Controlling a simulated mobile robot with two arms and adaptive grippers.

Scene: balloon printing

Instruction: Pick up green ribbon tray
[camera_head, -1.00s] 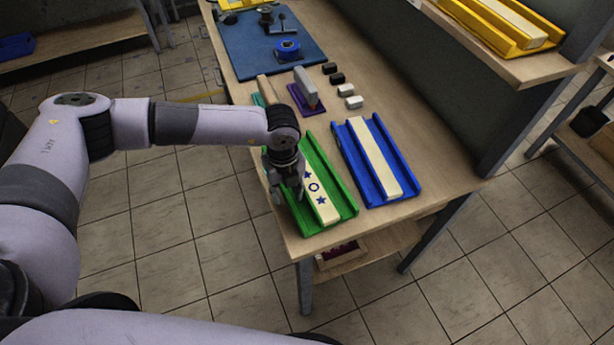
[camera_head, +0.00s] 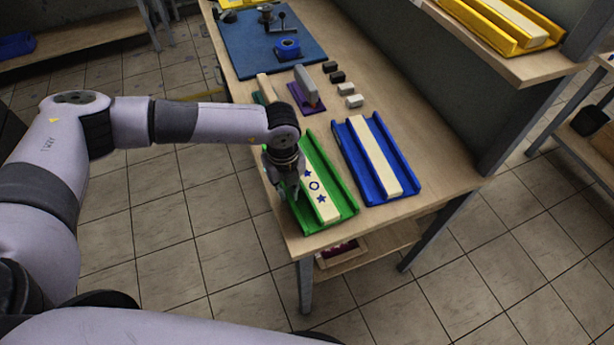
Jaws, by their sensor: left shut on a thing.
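The green ribbon tray (camera_head: 342,207) lies on the wooden table near its front left edge. A cream ribbon strip with printed blue stars and a ring (camera_head: 319,196) lies in it. My left gripper (camera_head: 286,192) points down at the tray's left wall and is shut on that wall. Its fingers are partly hidden by the wrist. The tray appears to rest flat on the table. My right gripper is not in view.
A blue tray (camera_head: 411,183) with a plain cream strip lies just right of the green one. Behind are a purple stamp pad (camera_head: 304,101), small black and white blocks (camera_head: 346,89), and a blue mat (camera_head: 252,57) with a blue tape roll (camera_head: 287,48). A yellow tray (camera_head: 490,37) sits on the upper shelf.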

